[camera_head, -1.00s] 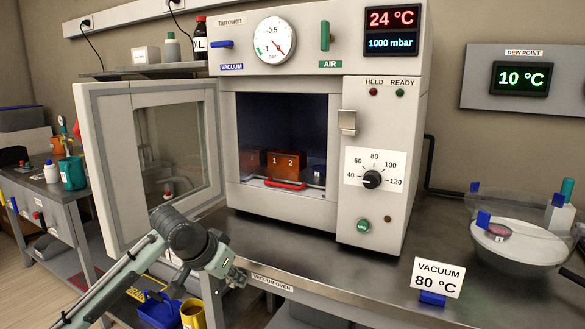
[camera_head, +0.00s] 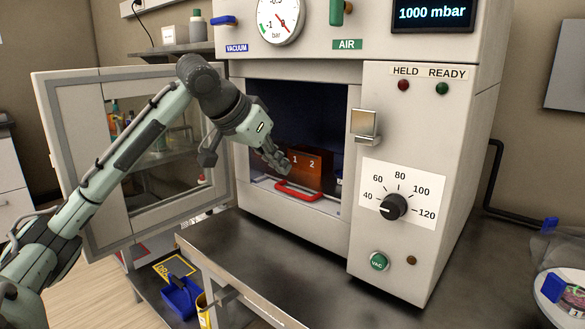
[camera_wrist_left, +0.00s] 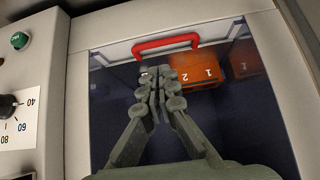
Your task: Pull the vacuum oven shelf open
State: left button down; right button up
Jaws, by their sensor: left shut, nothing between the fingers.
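The vacuum oven (camera_head: 300,220) stands on the bench with its door (camera_head: 140,150) swung open to the left. The shelf's front edge, with a red handle (camera_head: 298,192), shows low in the chamber; the handle also shows near the top of the left wrist view (camera_wrist_left: 165,45). An orange block marked 1 and 2 (camera_head: 310,168) sits behind the handle. My left gripper (camera_head: 280,165) is at the chamber opening, just above and behind the handle, with its fingers shut and empty. In the wrist view its fingertips (camera_wrist_left: 158,75) are apart from the handle. My right gripper is not in view.
The oven's right panel carries a metal latch (camera_head: 366,125), a dial (camera_head: 393,207) and a green VAC button (camera_head: 379,261). The bench in front of the oven (camera_head: 290,270) is bare.

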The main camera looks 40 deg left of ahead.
pick_arm(q)
jog(key=x, duration=0.8)
jog(key=shift+w+f, duration=0.1)
jog(key=shift+f, duration=0.2)
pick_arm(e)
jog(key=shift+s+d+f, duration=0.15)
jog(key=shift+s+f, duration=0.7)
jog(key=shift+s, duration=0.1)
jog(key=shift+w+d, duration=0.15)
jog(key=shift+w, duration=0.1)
